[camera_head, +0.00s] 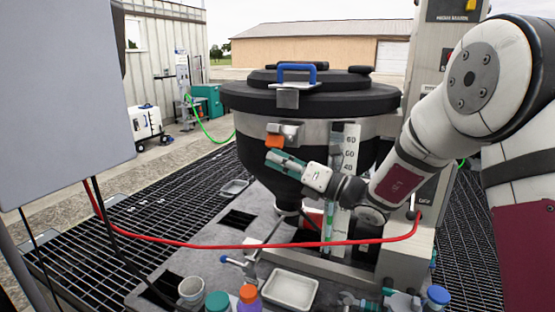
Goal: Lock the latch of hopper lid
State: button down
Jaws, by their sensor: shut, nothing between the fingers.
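The hopper (255,160) is a large dark vessel with a grey metal band in the middle of the view. Its black lid (340,97) lies closed on top and carries a blue handle (297,66). A grey metal plate (287,98) hangs from the lid's front edge. An orange latch tab (275,141) sits on a bracket on the band below that plate. My gripper (272,158) is shut and empty, its teal fingers just below the orange tab. I cannot tell whether the fingers touch the tab or whether the latch is engaged.
A red hose (255,246) crosses in front of the hopper. A grey panel (60,100) blocks the left side. A scale strip (349,150) is right of my gripper.

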aim_at(278, 145)
jog(key=r+m+p, duration=0.2)
jog(key=p, duration=0.1)
jog(key=r+m+h+p, duration=0.1)
jog(key=m, duration=0.1)
jog(key=shift+s+r+t, duration=0.3)
jog(key=shift+r, duration=0.1)
jog(key=m+p, duration=0.1)
jog(key=r+m, duration=0.1)
jog(key=r+m+p, duration=0.1)
jog(key=shift+w+d+r+h+p, duration=0.1)
jog(key=shift+w+d+h+p, duration=0.05)
jog(key=shift+w+h+p, duration=0.2)
jog(key=shift+w+d+r+m+h+p, duration=0.25)
jog(key=shift+w+r+m+p, duration=0.15)
jog(key=shift+w+r+m, duration=0.4)
jog(key=shift+w+d+r+m+h+p, duration=0.1)
jog(key=shift+w+r+m+h+p, duration=0.1)
jog(key=shift+w+r+m+p, duration=0.45)
jog(key=shift+s+r, duration=0.15)
jog(key=shift+r, duration=0.2)
